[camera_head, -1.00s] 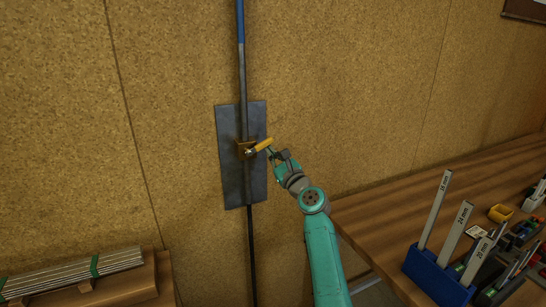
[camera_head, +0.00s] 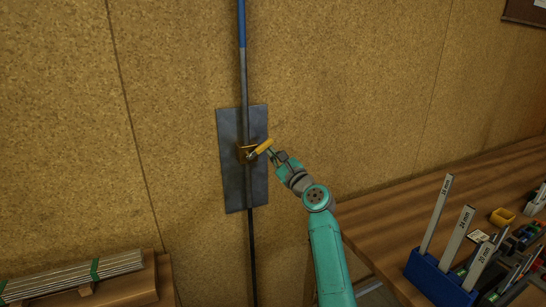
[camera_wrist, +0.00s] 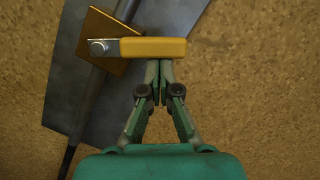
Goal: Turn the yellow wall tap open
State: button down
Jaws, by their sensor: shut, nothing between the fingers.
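The yellow tap handle (camera_head: 264,146) sits on a brass-coloured valve body (camera_head: 246,154) on a vertical pipe (camera_head: 244,90), in front of a grey wall plate (camera_head: 232,185). In the head view the handle points right and slightly up from its pivot. In the wrist view the yellow handle (camera_wrist: 155,48) lies crosswise, with its bolt (camera_wrist: 98,48) at the left. My gripper (camera_head: 272,153) is at the handle's outer part, on its lower side. In the wrist view my gripper's fingertips (camera_wrist: 158,68) are together, right at the handle's near edge; the handle is not between them. Whether they touch it is unclear.
A wooden bench (camera_head: 390,200) at the right holds a blue rack (camera_head: 440,278) with labelled strips and a small yellow bin (camera_head: 502,216). A bundle of rods (camera_head: 75,277) lies on a wooden surface at the lower left. The wall around the tap is clear.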

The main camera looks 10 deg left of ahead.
aim_at(267, 142)
jog(key=r+n, duration=0.1)
jog(key=n, duration=0.1)
jog(key=r+n+g, duration=0.1)
jog(key=n, duration=0.1)
jog(key=r+n, duration=0.1)
jog(key=n, duration=0.1)
jog(key=shift+s+a+g, duration=0.3)
jog(key=shift+a+g, duration=0.1)
jog(key=n, duration=0.2)
jog(key=r+n, duration=0.1)
jog(key=shift+s+a+r+g, duration=0.1)
jog(key=shift+s+a+g, duration=0.2)
jog(key=shift+a, duration=0.1)
jog(key=shift+s+a+r+n+g, duration=0.25)
jog(key=shift+a+r+n, duration=0.1)
jog(key=shift+n, duration=0.55)
jog(key=shift+s+a+r+n+g, duration=0.2)
jog(key=shift+a+n, duration=0.15)
jog(key=shift+n, duration=0.55)
